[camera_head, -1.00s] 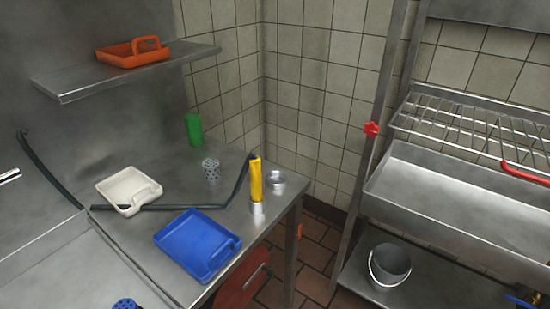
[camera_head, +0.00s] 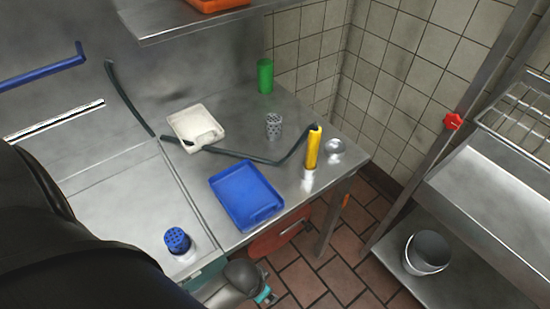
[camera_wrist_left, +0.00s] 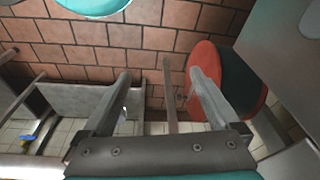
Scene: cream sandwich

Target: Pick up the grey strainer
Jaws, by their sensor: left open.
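The grey strainer (camera_head: 274,126) is a small perforated cup standing on the steel counter in the head view. It stands behind the dark hose and to the right of the white tray (camera_head: 197,125). My left gripper (camera_wrist_left: 161,85) shows in the left wrist view with its two fingers apart and nothing between them. It faces the tiled floor, away from the strainer, which is not in that view. Its fingers cannot be made out in the head view. My right gripper is not in view.
A shelf (camera_head: 205,22) overhangs the back. A bucket (camera_head: 427,252) stands at right.

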